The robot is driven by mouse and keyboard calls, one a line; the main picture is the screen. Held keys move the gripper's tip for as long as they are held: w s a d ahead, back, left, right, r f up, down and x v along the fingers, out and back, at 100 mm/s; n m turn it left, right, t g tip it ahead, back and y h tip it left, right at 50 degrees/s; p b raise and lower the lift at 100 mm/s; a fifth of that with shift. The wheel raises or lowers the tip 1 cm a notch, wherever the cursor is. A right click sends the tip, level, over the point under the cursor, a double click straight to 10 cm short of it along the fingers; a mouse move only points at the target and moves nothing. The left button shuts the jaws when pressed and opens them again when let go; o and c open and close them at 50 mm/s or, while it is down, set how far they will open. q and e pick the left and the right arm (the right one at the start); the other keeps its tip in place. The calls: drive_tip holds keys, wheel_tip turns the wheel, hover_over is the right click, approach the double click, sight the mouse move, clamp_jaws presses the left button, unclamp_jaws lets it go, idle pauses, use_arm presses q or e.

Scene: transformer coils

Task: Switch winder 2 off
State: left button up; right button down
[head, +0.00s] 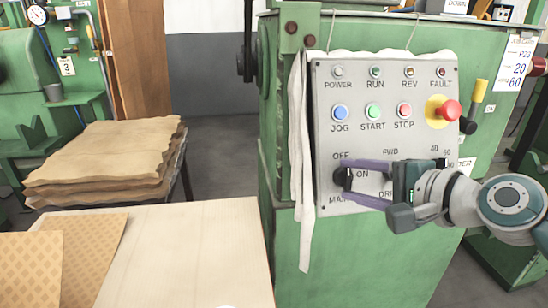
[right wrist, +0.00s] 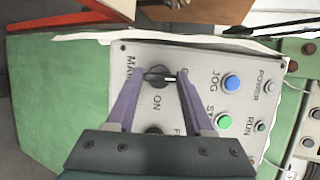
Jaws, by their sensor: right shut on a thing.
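A grey control panel (head: 345,120) is fixed to the front of a green winder (head: 330,250). Its dark main switch knob (head: 342,179) is at the lower left, by the words OFF, ON and MAIN. My right gripper (head: 343,181) comes in from the right, its purple fingers shut on the knob. In the right wrist view the knob (right wrist: 157,77) is between the fingertips, and its white mark points toward the panel's upper side, where OFF is printed. The winder's name label is mostly hidden by my arm. My left gripper is not in view.
JOG, START and STOP buttons (head: 404,111) and a red stop knob (head: 447,110) sit above my gripper. A white cloth strip (head: 300,160) hangs at the panel's left edge. A pale table (head: 190,260) stands left, with brown sheets (head: 100,160) stacked behind it.

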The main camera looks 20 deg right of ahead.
idle(0.4)
drive_tip(key=shift+c, duration=1.4)
unclamp_jaws()
drive_tip(key=shift+s, duration=0.1)
drive_tip(key=shift+s+d+r, duration=0.1)
drive_tip(key=shift+s+r, duration=0.05)
drive_tip(key=shift+s, duration=0.15)
drive_tip(key=p+v, duration=0.1)
drive_tip(key=v, duration=0.8)
drive_tip(key=shift+p, duration=0.35)
